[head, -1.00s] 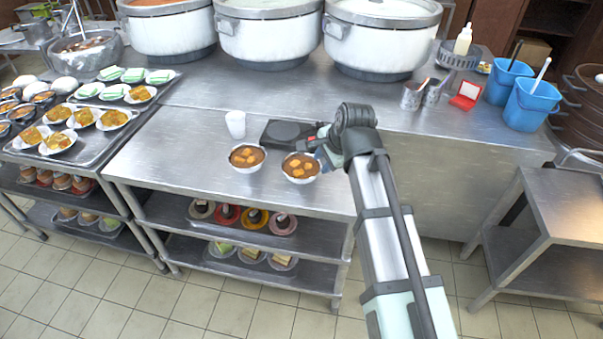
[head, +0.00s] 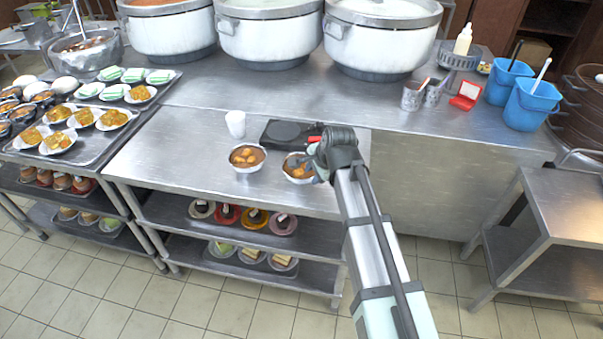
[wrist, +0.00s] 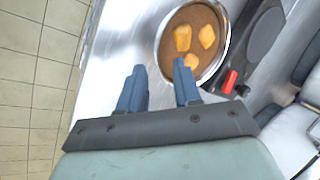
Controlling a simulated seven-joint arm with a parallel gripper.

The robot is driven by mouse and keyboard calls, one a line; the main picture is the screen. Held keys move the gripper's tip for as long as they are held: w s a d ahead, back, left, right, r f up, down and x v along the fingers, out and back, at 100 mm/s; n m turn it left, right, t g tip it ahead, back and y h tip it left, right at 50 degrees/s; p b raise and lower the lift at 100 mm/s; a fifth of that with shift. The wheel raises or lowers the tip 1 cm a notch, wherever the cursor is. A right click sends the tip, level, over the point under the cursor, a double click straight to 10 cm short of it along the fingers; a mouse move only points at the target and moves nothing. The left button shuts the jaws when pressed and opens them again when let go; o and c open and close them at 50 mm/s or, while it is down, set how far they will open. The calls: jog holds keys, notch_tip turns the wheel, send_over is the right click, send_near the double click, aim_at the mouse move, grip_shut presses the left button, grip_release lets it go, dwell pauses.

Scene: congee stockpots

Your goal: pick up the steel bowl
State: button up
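A shiny-rimmed bowl of brown stew with orange chunks (head: 292,178) stands on the steel table, partly hidden by my gripper. A similar bowl (head: 247,167) stands just left of it, in full view. In the wrist view, a steel-rimmed bowl (wrist: 161,48) is at the top, beyond my fingers. My gripper (wrist: 158,68) is open and empty, with two blue fingers apart. The right finger overlaps the bowl's near edge in the picture; the left finger is beside the bowl over bare table. I cannot tell whether a finger touches the bowl. My gripper also shows in the head view (head: 314,164).
A black flat device (head: 284,134) with a red part lies right behind the bowls. A white cup (head: 235,124) stands behind the left bowl. Large pots (head: 268,40) line the back counter. The table's left part is clear; its front edge is close to the bowls.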

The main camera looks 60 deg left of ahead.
aim_at(311, 178)
jog(key=shift+x, duration=2.25)
jog(key=shift+w, duration=0.1)
jog(key=shift+c, duration=0.5)
grip_shut()
